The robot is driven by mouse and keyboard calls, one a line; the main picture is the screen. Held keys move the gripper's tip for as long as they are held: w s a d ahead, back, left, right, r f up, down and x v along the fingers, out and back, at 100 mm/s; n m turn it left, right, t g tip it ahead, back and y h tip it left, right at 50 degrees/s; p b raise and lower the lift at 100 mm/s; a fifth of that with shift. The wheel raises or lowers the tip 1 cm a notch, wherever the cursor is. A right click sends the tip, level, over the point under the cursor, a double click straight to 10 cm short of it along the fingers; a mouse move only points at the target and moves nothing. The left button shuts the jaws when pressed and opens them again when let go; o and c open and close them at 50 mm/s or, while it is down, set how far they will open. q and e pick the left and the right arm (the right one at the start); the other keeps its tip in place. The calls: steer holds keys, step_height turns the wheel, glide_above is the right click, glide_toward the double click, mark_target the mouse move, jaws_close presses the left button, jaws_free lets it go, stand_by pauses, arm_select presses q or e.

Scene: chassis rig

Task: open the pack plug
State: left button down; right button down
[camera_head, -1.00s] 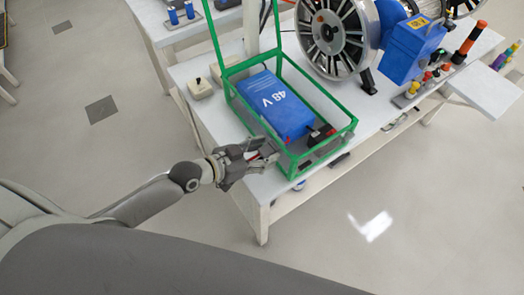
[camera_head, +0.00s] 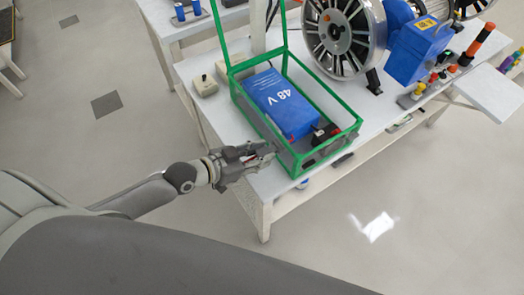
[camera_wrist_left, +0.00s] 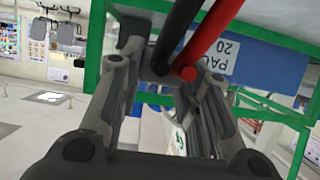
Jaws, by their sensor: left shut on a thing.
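The blue battery pack (camera_head: 280,100) marked 48 V lies in a green-framed tray. In the left wrist view the pack (camera_wrist_left: 265,62) shows part of a white label. My left gripper (camera_head: 270,152) is outside the near left corner of the tray. In the wrist view, its fingers (camera_wrist_left: 168,72) are shut on a dark piece, seemingly the pack plug (camera_wrist_left: 160,68), at the ends of a black cable (camera_wrist_left: 177,25) and a red cable (camera_wrist_left: 205,40). The fingers hide most of the plug. My right gripper is not in view.
A small beige box (camera_head: 205,87) lies left of the frame. Open floor lies in front.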

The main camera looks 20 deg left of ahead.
arm_select(q)
steer(key=c, duration=1)
jaws_free()
steer(key=shift+c, duration=0.2)
steer(key=v, duration=1.2)
